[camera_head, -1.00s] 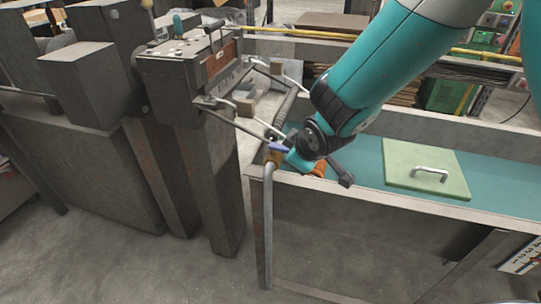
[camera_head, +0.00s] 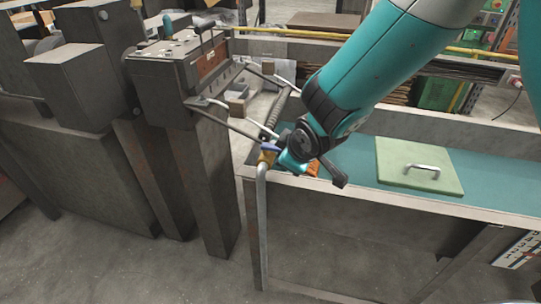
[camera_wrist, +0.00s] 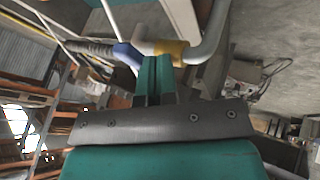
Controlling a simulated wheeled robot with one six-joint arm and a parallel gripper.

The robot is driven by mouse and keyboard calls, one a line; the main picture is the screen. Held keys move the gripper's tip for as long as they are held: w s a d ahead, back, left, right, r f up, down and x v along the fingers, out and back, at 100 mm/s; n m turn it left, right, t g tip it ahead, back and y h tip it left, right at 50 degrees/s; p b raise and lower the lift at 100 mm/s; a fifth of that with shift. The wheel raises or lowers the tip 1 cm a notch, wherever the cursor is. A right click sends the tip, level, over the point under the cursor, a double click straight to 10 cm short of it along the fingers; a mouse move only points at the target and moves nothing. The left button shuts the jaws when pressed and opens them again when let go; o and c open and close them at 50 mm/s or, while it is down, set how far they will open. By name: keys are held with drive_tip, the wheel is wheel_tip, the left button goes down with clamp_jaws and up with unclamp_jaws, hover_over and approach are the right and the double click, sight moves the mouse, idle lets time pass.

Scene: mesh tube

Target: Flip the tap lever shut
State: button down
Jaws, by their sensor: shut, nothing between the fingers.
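The tap has a yellow body (camera_head: 267,158) on top of a bent grey pipe (camera_head: 263,215) at the near left corner of the bench. Its blue lever (camera_head: 270,149) shows above the body. My gripper (camera_head: 283,161) is at the tap, just right of the lever and body. In the wrist view, the shut teal fingers (camera_wrist: 155,64) point at the tap. The blue lever (camera_wrist: 127,56) lies close to the fingers' left side, and the yellow body (camera_wrist: 170,50) is just beyond the tips. I cannot tell whether they touch. The fingers hold nothing.
A green board (camera_head: 405,172) with a metal handle lies on the teal bench top (camera_head: 355,160). A dark machine (camera_head: 180,80) stands left of the tap, with thin rods reaching toward it. An orange item (camera_head: 312,168) lies behind my gripper. The floor in front is clear.

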drive_tip(key=s+a+f+b+v, duration=0.1)
drive_tip(key=s+v, duration=0.1)
drive_tip(key=v, duration=0.9)
drive_tip(key=shift+s+r+b, duration=0.2)
drive_tip(key=shift+s+b, duration=0.05)
drive_tip(key=shift+b, duration=0.1)
drive_tip(key=shift+d, duration=0.15)
drive_tip(key=s+d+r+m+g+y, duration=0.1)
drive_tip(key=s+d+r+m+g, duration=0.1)
drive_tip(key=s, duration=0.6)
drive_tip(key=s+d+r+m+g+y, duration=0.1)
drive_tip(key=s+d+r+m+g, duration=0.2)
drive_tip(key=s, duration=0.6)
drive_tip(key=shift+s+d+g, duration=0.25)
drive_tip(key=shift+d+g, duration=0.45)
drive_tip(key=shift+g, duration=0.3)
drive_tip(key=shift+r, duration=0.15)
